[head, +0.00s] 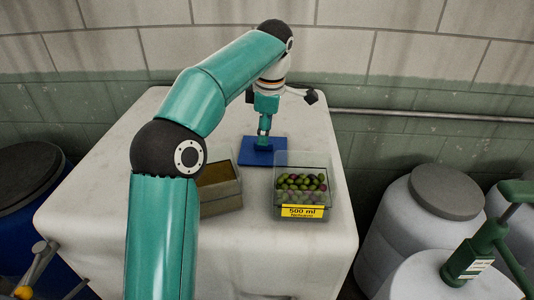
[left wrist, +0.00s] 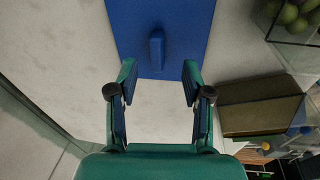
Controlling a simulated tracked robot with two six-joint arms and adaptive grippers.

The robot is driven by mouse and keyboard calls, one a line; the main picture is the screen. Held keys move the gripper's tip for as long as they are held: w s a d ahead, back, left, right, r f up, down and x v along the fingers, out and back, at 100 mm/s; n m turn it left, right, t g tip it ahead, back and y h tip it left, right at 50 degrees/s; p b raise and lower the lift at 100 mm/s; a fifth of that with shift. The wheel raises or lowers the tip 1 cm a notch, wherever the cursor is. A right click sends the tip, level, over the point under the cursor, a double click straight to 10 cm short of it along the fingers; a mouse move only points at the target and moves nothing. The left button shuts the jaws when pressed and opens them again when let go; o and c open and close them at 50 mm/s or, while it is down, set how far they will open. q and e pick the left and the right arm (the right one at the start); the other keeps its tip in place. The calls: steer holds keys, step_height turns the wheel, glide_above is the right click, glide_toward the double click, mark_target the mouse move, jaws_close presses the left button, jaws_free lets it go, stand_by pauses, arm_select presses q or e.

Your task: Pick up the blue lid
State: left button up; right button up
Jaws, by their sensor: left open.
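The blue lid (head: 250,156) lies flat on the white table, behind the containers. In the left wrist view it is a blue rectangle (left wrist: 193,28) with a raised blue handle (left wrist: 157,48) in its middle. My left gripper (head: 263,138) points down over the lid. In the left wrist view the left gripper (left wrist: 158,74) is open, with its fingertips apart and empty. The handle shows in line with the gap between them, just beyond the tips. I cannot tell the exact height above the lid. My right gripper is not in view.
A clear box of olives (head: 301,198) with a yellow "500 ml" label stands front right of the lid. A brown open-topped box (head: 222,205) stands front left. The white table (head: 100,180) is clear at left. Pale barrels (head: 410,225) stand right of the table.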

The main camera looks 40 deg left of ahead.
mark_target(250, 154)
arm_select(q)
steer(key=shift+w+a+f, duration=0.15)
steer(key=shift+a+f, duration=0.1)
steer(key=shift+f, duration=0.7)
steer(key=shift+w+a+f, duration=0.1)
steer(key=shift+a+f, duration=0.1)
steer(key=shift+f, duration=0.75)
jaws_close()
